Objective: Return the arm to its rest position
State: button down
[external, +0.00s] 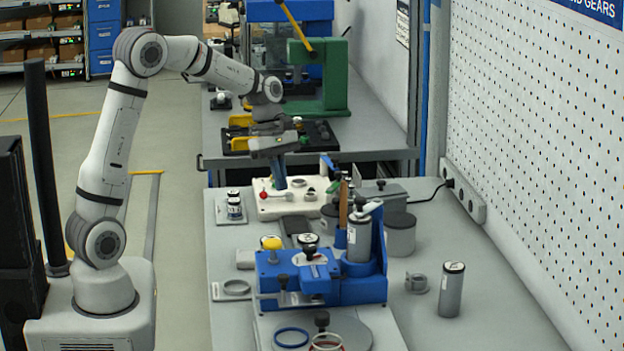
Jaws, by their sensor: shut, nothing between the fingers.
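My gripper (280,184) shows in the external view at the end of my white arm, pointing down. Its fingers are shut with nothing held. It hangs over or just behind the white fixture plate (290,205) on the near workbench; whether it touches anything there cannot be told at this size. My arm rises from its base at the left, bends at a high elbow and reaches right over the bench.
A blue fixture (330,283) stands in the middle of the bench. A grey cylinder (452,290) stands at right, and a small stack of parts (234,205) sits left of the white plate. A green press (318,80) stands on the far bench.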

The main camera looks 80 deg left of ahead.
dwell(0.3)
jog(key=s+d+r+m+y, duration=0.1)
jog(key=s+d+m, duration=0.8)
jog(key=d+m, duration=0.2)
jog(key=s+d+r+m+t+y, duration=0.1)
jog(key=s+d+r+m+y, duration=0.1)
jog(key=s+d+m, duration=0.7)
jog(key=d+m, duration=0.2)
jog(key=m, duration=0.1)
jog(key=shift+s+d+r, duration=0.15)
jog(key=shift+s+d, duration=0.1)
jog(key=shift+d, duration=0.1)
